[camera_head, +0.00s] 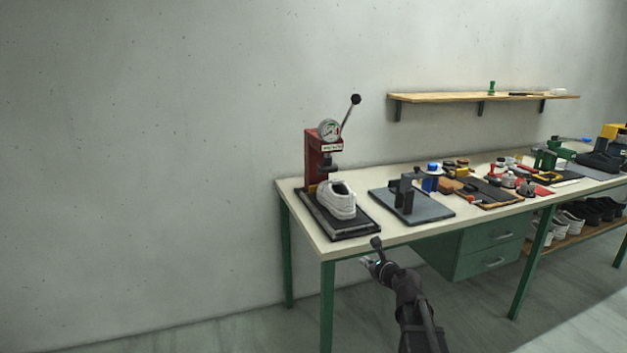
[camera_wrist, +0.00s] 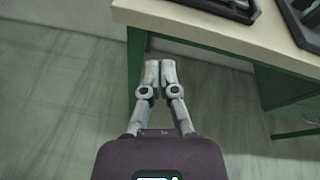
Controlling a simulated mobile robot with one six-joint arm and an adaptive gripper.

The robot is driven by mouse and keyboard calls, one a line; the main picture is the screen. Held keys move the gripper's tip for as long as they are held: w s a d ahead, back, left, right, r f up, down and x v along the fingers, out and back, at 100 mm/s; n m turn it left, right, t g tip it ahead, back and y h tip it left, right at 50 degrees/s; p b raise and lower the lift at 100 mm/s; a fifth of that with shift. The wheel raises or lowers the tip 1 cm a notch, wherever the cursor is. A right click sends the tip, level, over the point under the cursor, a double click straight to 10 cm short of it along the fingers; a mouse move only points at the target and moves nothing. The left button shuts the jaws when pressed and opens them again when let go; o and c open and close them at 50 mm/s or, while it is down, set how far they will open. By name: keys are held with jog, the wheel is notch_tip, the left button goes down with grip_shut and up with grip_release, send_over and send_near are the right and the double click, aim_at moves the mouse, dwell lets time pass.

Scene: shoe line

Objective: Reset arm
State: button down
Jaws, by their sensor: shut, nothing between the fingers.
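My arm reaches up from the bottom of the head view, in front of the workbench. My gripper (camera_head: 367,262) is at its end, close to the bench's front edge, and is small and partly unclear there. In the wrist view my gripper (camera_wrist: 161,72) has its two fingers together, with nothing between them. It is over the floor, just outside the front of the bench (camera_wrist: 190,20) and near its green leg (camera_wrist: 137,62).
On the workbench (camera_head: 300,222) stand a red press (camera_head: 318,160) with a white shoe (camera_head: 336,199), a grey-based fixture (camera_head: 430,208), and several tools. Green drawers (camera_head: 490,247) hang below. A wall shelf (camera_head: 480,97) is above. The floor at left is clear.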

jog(key=s+a+f+n+g, duration=0.5)
jog(key=s+f+n+g, duration=0.3)
jog(key=s+n, duration=0.6)
jog(key=s+d+f+n+g+h, duration=0.2)
jog(key=s+f+n+g+h, duration=0.1)
jog(key=s+n, duration=0.35)
jog(key=s+d+f+n+g+h, duration=0.2)
jog(key=s+n+g, duration=0.1)
jog(key=s+n, duration=0.4)
notch_tip(320, 180, up, 14)
jog(key=w+n+p, duration=0.1)
jog(key=p, duration=1.3)
jog(key=shift+w, duration=0.3)
